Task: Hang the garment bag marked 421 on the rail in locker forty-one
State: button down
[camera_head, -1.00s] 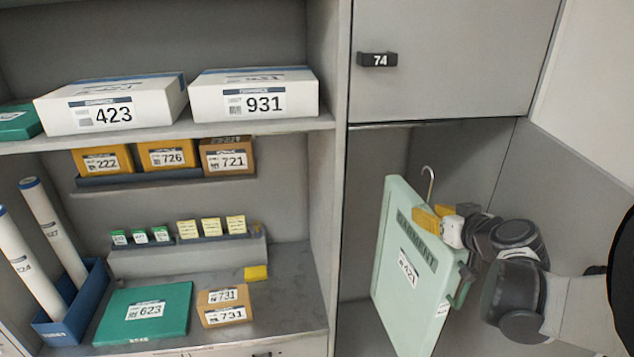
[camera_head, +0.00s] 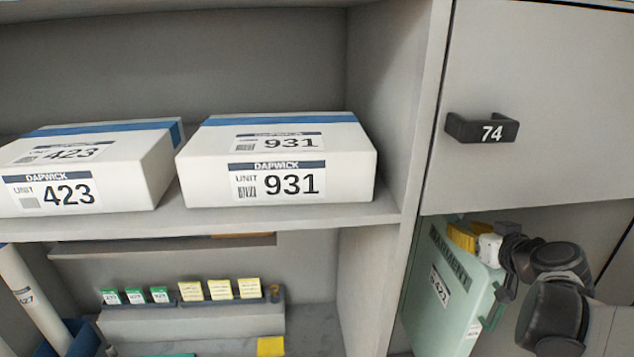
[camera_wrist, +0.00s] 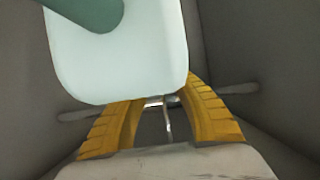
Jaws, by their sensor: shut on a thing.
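The mint-green garment bag (camera_head: 447,300), with a label reading 421, is at the lower right of the head view, in the open compartment below door 74. My gripper (camera_head: 464,237) has its yellow fingers shut at the bag's top edge. In the wrist view my gripper (camera_wrist: 160,122) shows with the pale bag (camera_wrist: 120,50) in front of it. A metal piece, seemingly the bag's hook (camera_wrist: 167,115), shows between the fingers. A grey bar (camera_wrist: 240,88) shows on both sides of the fingers; I cannot tell whether the hook touches it. No number forty-one is visible.
Door 74 (camera_head: 535,95) is shut above the compartment. An upright divider (camera_head: 421,150) separates it from shelves at left, where white boxes 423 (camera_head: 85,170) and 931 (camera_head: 275,165) stand. Small green and yellow packets sit lower down.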

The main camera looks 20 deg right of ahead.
jog(key=shift+w+d+b, duration=0.25)
jog(key=shift+w+d, duration=0.05)
jog(key=shift+w, duration=1.05)
jog(key=shift+w+d+b, duration=0.2)
jog(key=shift+w+d, duration=0.15)
jog(key=shift+w, duration=1)
jog(key=shift+w+d+b, duration=0.25)
jog(key=shift+w+d, duration=0.05)
jog(key=shift+w, duration=1.05)
jog(key=shift+w+f, duration=0.1)
jog(key=shift+f, duration=0.1)
jog(key=shift+f+b, duration=1.45)
jog(key=shift+b, duration=0.05)
jog(key=c, duration=1)
grip_release()
